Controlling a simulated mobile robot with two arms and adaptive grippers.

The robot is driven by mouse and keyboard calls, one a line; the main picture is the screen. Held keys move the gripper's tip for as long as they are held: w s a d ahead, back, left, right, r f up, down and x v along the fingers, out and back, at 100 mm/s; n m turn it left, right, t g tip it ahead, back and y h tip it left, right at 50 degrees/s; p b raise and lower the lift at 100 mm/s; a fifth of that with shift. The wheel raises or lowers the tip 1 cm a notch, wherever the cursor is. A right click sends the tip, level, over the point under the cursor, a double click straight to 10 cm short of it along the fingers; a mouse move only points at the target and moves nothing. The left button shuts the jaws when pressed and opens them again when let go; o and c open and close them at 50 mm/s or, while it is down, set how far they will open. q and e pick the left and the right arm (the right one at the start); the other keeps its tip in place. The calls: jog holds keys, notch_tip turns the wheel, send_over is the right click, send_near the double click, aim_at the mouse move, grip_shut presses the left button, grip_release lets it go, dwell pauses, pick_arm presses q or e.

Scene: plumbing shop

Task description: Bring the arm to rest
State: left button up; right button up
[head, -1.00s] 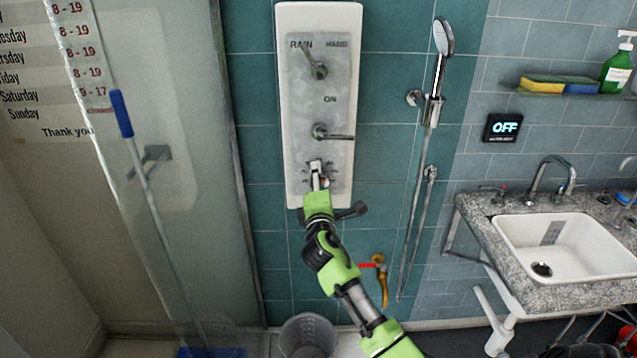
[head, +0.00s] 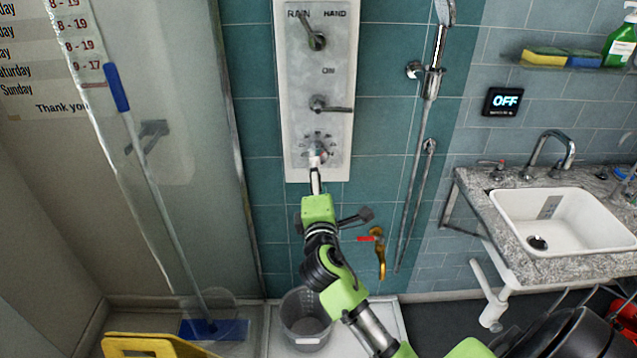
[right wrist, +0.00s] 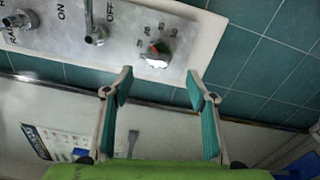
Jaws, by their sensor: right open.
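My right arm reaches up from the bottom in the head view. Its green-bodied right gripper (head: 316,175) is just below the temperature dial (head: 316,153) on the white and grey shower panel (head: 291,95). In the right wrist view the two teal-padded fingers of the gripper (right wrist: 158,78) stand wide apart with nothing between them. The round dial (right wrist: 157,54), with a red and a green mark, sits ahead of them, apart from both fingers. My left gripper is not in view.
A lever (head: 325,106) and an upper handle (head: 316,40) stick out of the panel. A hand shower (head: 434,80) on a rail hangs to the right, with a brass tap (head: 379,255) below. A grey bucket (head: 306,318) stands on the floor, and a sink (head: 565,222) is at right.

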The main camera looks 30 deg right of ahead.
jog(key=shift+s+a, duration=0.25)
jog(key=shift+s, duration=0.25)
jog(key=s+a+f+m+g+y, duration=0.1)
jog(key=s+a+f+g+y, duration=0.15)
jog(key=f, duration=1.35)
jog(key=s+a+f+g+y, duration=0.2)
jog(key=a+f+y, duration=0.15)
jog(key=f, duration=1.25)
jog(key=s+a+f+m+g+y, duration=0.1)
jog(key=s+a+f+m+g, duration=0.1)
jog(key=s+f, duration=0.65)
jog(key=s+a+f+m+g+y, duration=0.1)
jog(key=s+a+f+m+g, duration=0.15)
jog(key=s+f, duration=0.6)
jog(key=s+a+f+m+g, duration=0.1)
jog(key=s+f, duration=0.4)
jog(key=s, duration=0.5)
jog(key=s+f+m+g, duration=0.2)
jog(key=s+f, duration=0.4)
jog(key=s, duration=0.4)
jog(key=s+a+f+m+g+y, duration=0.1)
jog(key=s+f, duration=0.4)
jog(key=s, duration=0.5)
jog(key=shift+a+f+m+g, duration=0.2)
jog(key=shift+a+m+g, duration=0.15)
jog(key=shift+m+g, duration=0.45)
